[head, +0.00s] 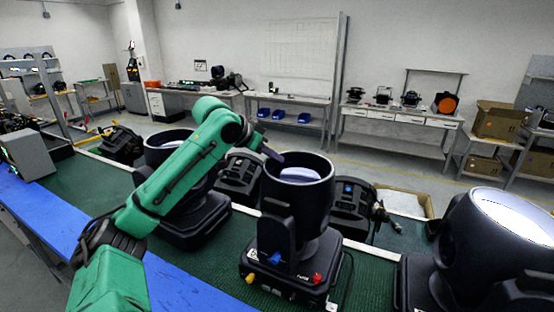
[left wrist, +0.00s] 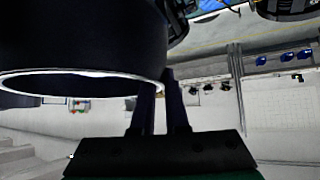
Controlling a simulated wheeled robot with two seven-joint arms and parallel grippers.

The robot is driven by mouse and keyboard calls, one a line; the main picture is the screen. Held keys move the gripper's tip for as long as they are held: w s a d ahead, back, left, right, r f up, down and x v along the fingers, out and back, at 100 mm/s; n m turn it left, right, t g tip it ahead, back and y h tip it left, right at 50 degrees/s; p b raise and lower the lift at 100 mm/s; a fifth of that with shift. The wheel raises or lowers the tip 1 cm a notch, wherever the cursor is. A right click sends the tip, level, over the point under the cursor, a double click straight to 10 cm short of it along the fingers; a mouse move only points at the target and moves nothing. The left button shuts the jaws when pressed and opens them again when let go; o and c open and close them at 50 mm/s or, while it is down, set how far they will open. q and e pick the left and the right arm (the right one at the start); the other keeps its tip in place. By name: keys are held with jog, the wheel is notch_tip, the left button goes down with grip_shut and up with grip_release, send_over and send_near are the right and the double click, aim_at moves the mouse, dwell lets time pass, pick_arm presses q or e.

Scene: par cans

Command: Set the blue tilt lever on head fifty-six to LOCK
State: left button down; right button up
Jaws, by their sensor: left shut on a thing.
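A black par can head (head: 297,205) stands upright in the middle of the bench, its round lens facing up. A blue lever (head: 275,259) sticks out low on its front, between a yellow knob (head: 250,278) and a red knob (head: 317,278). The lever's setting and the head's number are too small to read. My left gripper (head: 271,153) is at the upper left rim of this head, shut on the rim. In the left wrist view, the head's dark barrel (left wrist: 80,40) fills the upper left and the fingers (left wrist: 163,95) meet its rim edge. My right gripper is out of view.
Another head (head: 178,195) stands behind my left arm, and a large one (head: 495,235) is at the right. Black units (head: 350,208) and an open carton (head: 405,203) lie behind. The bench has a green mat (head: 215,255) and a blue front strip (head: 175,287).

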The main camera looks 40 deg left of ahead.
pick_arm(q)
jog(key=shift+f, duration=0.1)
jog(key=c, duration=0.9)
grip_release()
jog(key=shift+w+a, duration=0.1)
